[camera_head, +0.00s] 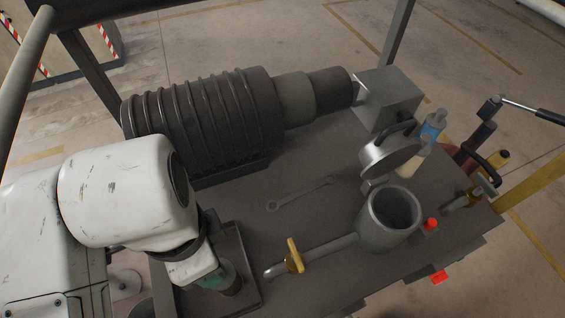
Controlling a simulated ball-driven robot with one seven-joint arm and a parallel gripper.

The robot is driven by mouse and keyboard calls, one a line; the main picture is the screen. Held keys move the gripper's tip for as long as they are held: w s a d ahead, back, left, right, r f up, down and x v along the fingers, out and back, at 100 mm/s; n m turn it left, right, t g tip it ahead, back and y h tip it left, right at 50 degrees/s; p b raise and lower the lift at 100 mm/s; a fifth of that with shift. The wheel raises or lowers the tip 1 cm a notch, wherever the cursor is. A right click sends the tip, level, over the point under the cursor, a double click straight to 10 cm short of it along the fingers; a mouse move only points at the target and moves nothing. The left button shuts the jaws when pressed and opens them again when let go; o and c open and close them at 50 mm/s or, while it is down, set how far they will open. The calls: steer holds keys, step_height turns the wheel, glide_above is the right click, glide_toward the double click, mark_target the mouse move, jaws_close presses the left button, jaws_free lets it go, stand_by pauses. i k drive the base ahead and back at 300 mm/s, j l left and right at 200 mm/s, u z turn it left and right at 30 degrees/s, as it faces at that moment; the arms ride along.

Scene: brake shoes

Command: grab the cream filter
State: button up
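I cannot clearly identify the cream filter. A small pale cream piece (408,163) shows at the right of the workbench, partly behind the round metal lid and just below a blue-labelled bottle (433,126). I cannot tell whether it is the filter or part of the bottle. My gripper (222,282) is at the lower left, over a dark square tray (249,283), well apart from the cream piece. My white arm hides much of the gripper, and its fingers cannot be made out. A small green part shows at its end.
A dark ribbed cylinder (210,112) fills the back of the workbench. A wrench (300,194) lies mid-bench. Bare bench shows around the wrench.

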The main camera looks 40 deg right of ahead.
mark_target(406, 171)
steer(key=j+z, duration=0.15)
steer(key=z, duration=0.2)
steer(key=i+j+z, duration=0.1)
steer(key=z, duration=0.25)
steer(key=j+z, duration=0.35)
steer(key=l, duration=0.1)
